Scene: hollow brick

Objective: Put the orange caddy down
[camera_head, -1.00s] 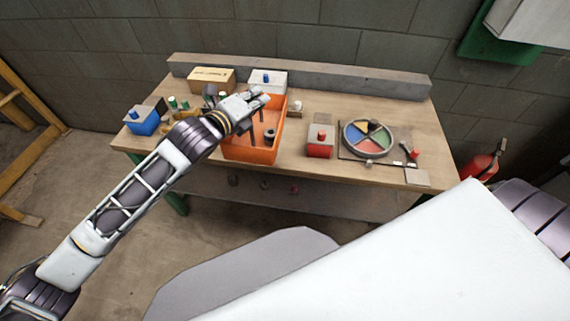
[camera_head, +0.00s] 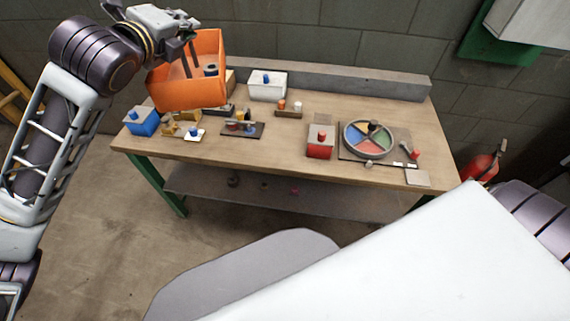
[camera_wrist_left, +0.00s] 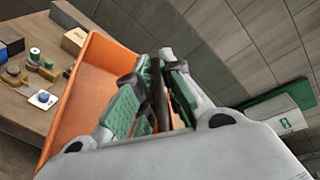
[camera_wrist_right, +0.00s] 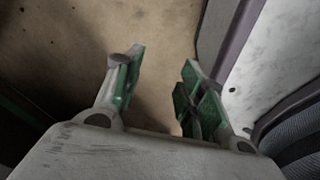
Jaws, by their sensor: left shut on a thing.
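The orange caddy (camera_head: 190,88) is an open-topped box with a dark upright handle and a dark round thing inside. It hangs in the air, slightly tilted, above the left part of the workbench (camera_head: 300,150). My left gripper (camera_head: 188,38) is shut on its handle; in the left wrist view the green-padded fingers (camera_wrist_left: 155,95) close on the dark bar, with the orange wall (camera_wrist_left: 85,95) beside them. My right gripper (camera_wrist_right: 158,90) shows only in the right wrist view. Its fingers are apart with nothing between them, over bare floor.
On the bench stand a blue box (camera_head: 143,122), a white box (camera_head: 267,86), a red box (camera_head: 320,143) and a round coloured tray (camera_head: 369,139). Small parts on dark trays (camera_head: 243,128) lie below the caddy's right side. A grey ledge (camera_head: 345,80) runs along the back.

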